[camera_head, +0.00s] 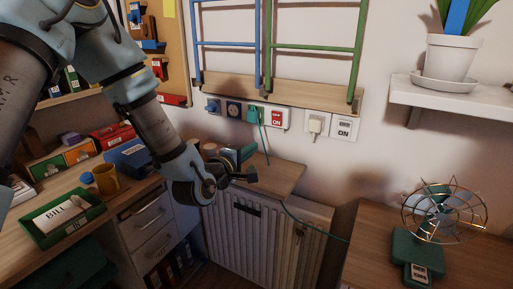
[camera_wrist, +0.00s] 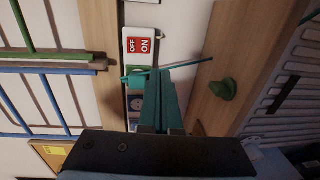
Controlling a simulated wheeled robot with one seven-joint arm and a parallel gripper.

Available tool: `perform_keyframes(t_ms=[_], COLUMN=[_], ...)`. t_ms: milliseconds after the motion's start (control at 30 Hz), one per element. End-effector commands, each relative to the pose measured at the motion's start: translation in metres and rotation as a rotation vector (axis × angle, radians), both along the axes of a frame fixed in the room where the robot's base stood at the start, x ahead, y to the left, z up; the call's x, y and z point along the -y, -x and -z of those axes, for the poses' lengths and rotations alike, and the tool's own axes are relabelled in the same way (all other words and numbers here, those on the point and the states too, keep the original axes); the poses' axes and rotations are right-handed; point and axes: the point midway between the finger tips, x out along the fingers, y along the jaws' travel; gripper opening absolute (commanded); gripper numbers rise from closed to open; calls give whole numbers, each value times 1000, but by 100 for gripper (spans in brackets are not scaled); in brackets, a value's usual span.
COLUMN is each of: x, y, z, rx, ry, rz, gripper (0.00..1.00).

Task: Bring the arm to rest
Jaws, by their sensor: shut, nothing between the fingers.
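My arm comes down from the top left in the head view, bent at the elbow. My gripper (camera_head: 246,177) hangs in front of the wall, above the wooden shelf (camera_head: 280,181) over the radiator. In the wrist view my gripper (camera_wrist: 158,78) shows its fingers together, with nothing held between them. The fingers point towards the wall strip with the red ON/OFF switch (camera_wrist: 139,46). A green plug (camera_head: 253,114) with a cord sits in that strip. I cannot tell the exact gap between fingertips and wall.
A desk on the left holds a green tray (camera_head: 62,222), a yellow mug (camera_head: 105,179) and boxes. A fan (camera_head: 437,208) stands on the right table (camera_head: 375,262). A potted plant (camera_head: 447,58) stands on a wall shelf. A green knob-like object (camera_wrist: 222,88) shows on wood in the wrist view.

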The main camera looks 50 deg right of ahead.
Motion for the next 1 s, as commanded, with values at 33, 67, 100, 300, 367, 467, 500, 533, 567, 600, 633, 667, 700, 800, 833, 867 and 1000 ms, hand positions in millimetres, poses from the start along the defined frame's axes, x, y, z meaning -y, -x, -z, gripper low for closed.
perform_keyframes(t_ms=[33, 67, 100, 300, 367, 467, 500, 533, 567, 600, 633, 667, 700, 800, 833, 867, 1000], x=[-2, -3, -3, -3, -3, -3, -3, -3, -3, -3, -3, -4, -5, -20, -28, -38, -109], y=[0, 0, 1, 1, 1, 1, 1, 1, 1, 1, 0, 0, -4, -26, -36, -48, -111], z=[0, 0, 0, 0, 0, 0, 0, 0, 0, 0, 0, 0, 0, 4, 6, 8, 22], rx=[0, 0, 0, 0, 0, 0, 0, 0, 0, 0, 1, 4, 12, 70, 98, 128, 270], ry=[0, 0, 1, 1, 1, 1, 1, 1, 1, 1, 1, -3, -12, -95, -137, -185, -484], rz=[0, 0, 0, 0, 0, 0, 0, 0, 0, 0, 0, -2, -5, -28, -38, -50, -103], gripper=[0, 0, 0, 0, 0, 0, 0, 0, 0, 0, 0, 0, 0, 0, 0, 0, 0])
